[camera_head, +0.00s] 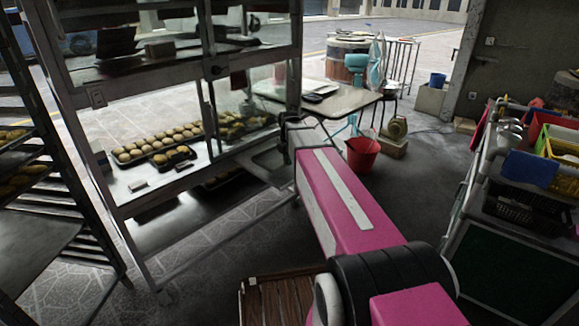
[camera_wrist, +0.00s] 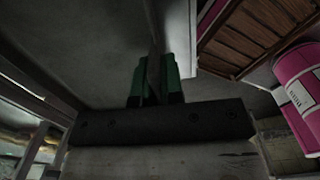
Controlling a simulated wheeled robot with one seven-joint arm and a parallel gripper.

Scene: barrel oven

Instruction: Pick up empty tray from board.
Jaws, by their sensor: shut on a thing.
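My gripper (camera_wrist: 155,78) shows in the wrist view with its green fingers close together, shut on the edge of a grey tray (camera_wrist: 95,45). The tray fills much of the upper wrist view, and its far extent is cut off. In the head view a flat grey tray (camera_head: 268,160) shows just left of the end of my pink arm, partly hidden by it; no load shows on its visible part. The fingers are hidden in the head view. A brown slatted wooden board (camera_head: 281,300) is low in front of me, and it also shows in the wrist view (camera_wrist: 262,38).
A glass-fronted cabinet (camera_head: 163,82) holding trays of buns (camera_head: 160,143) stands at left, close to the grey tray. A rack (camera_head: 70,190) is at far left. A table (camera_head: 345,100), a red bucket (camera_head: 362,154) and a crate trolley (camera_head: 520,200) are beyond and right. Floor between is open.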

